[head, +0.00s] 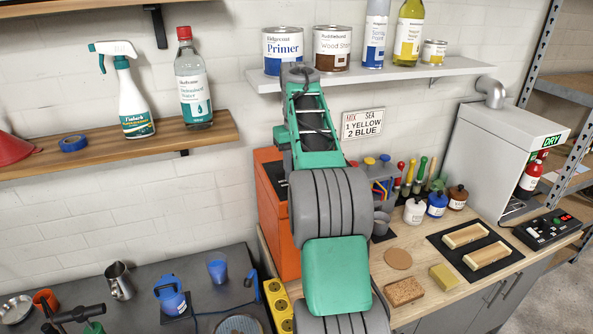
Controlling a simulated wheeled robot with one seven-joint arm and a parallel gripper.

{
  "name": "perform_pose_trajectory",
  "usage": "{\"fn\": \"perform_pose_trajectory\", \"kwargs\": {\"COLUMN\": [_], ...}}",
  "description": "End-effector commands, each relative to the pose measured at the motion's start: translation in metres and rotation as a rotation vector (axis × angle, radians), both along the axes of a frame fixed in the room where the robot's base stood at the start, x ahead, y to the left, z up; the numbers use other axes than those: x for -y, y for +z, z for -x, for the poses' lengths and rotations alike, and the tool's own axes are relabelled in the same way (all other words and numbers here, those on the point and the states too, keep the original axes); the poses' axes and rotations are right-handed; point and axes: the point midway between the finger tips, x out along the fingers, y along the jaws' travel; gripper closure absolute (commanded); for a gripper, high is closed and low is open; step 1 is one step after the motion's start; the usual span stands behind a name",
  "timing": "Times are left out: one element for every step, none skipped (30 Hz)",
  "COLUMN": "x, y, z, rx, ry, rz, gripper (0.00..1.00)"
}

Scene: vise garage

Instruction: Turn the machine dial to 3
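No dial can be made out clearly. An orange machine (273,205) with a dark top stands at the left end of the wooden bench, and my arm hides much of it. A grey cabinet (497,150) marked DRY stands at the right end of the bench. A black control box (546,229) with small green and red controls lies in front of it; its markings are too small to read. My green and grey arm rises through the middle of the view. Its fingers do not show, so I cannot see what they touch.
Two wooden blocks lie on a black mat (444,245), near a yellow sponge (444,277) and a cork block (404,291). Bottles and brushes stand at the back of the wooden bench (413,316). A shelf (408,75) with cans hangs above. The dark bench (141,313) is at left.

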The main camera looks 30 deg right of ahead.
Motion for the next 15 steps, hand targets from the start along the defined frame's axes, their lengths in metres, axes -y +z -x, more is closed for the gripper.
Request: {"fn": "perform_pose_trajectory", "kwargs": {"x": [0.0, 0.0, 0.0, 0.0, 0.0, 0.0, -0.0001, -0.0001, -0.0001, -0.0001, -0.0001, -0.0001, -0.0001, -0.0001, -0.0001], "y": [0.0002, 0.0002, 0.0002, 0.0002, 0.0001, -0.0001, -0.0002, -0.0003, -0.0004, -0.0003, -0.0002, -0.0001, 0.0001, 0.0002, 0.0003], "z": [-0.0001, -0.0001, -0.0001, -0.0002, -0.0002, -0.0001, -0.0001, -0.0001, -0.0001, -0.0001, -0.0001, -0.0001, -0.0002, -0.0002, -0.0002], "rx": [0.001, 0.001, 0.001, 0.001, 0.001, 0.0, 0.0, 0.0, 0.0, 0.0, 0.0, 0.0, 0.001, 0.001, 0.001], "ry": [-0.04, -0.069, -0.107, -0.135, -0.164, -0.202, -0.23, -0.259, -0.297, -0.325, -0.353, -0.391, -0.42, -0.448, -0.486], "rz": [0.0, 0.0, 0.0, 0.0, 0.0, 0.0, 0.0, 0.0, 0.0, 0.0, 0.0, 0.0, 0.0, 0.0, 0.0], "gripper": [1.0, 1.0, 1.0, 1.0, 1.0, 1.0, 1.0, 1.0, 1.0, 1.0, 1.0, 1.0, 1.0, 1.0, 1.0]}}
